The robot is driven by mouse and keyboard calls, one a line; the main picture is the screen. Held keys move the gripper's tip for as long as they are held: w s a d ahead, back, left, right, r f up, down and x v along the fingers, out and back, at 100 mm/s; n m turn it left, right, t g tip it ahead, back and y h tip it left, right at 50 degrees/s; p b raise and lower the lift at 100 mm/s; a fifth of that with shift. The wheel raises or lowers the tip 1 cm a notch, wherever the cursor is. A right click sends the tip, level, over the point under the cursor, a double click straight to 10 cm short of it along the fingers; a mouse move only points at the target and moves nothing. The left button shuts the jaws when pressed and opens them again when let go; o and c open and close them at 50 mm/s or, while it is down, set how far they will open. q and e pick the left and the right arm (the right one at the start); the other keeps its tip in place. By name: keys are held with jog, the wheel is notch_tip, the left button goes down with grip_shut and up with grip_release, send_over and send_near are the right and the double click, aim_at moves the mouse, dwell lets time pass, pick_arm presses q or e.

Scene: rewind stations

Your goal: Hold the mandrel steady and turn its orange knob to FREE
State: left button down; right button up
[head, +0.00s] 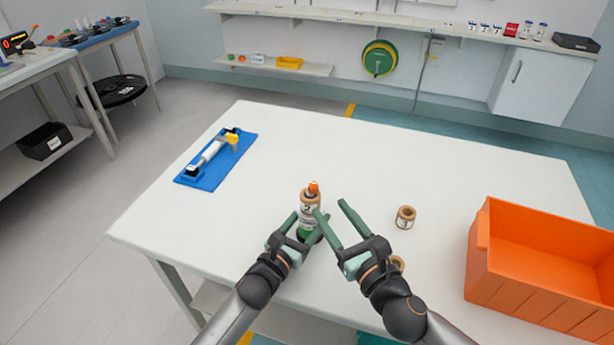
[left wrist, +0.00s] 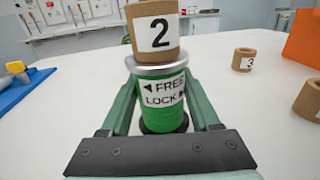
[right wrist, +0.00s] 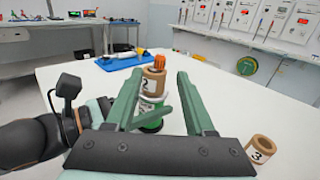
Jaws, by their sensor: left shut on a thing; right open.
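The mandrel stands upright on the white table, with a green body (left wrist: 165,112) whose label reads FREE and LOCK with arrows. A brown roll marked 2 (head: 309,209) sits around its upper part. The orange knob (head: 313,187) sticks up above the roll; it also shows in the right wrist view (right wrist: 159,62). My left gripper (head: 299,228) is shut on the green body, below the roll. My right gripper (head: 331,207) is open and empty just right of the mandrel, its fingers pointing towards it. I cannot tell the knob's setting.
A roll marked 3 (head: 405,217) stands on the table (head: 440,175) to the right. Another roll (head: 398,262) is partly hidden by my right gripper. An orange bin (head: 478,262) stands at the right edge. A blue board (head: 205,181) with a white roller lies at the left.

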aim_at(311, 184)
jog(key=x, duration=1.2)
jog(key=shift+c, duration=0.3)
grip_shut()
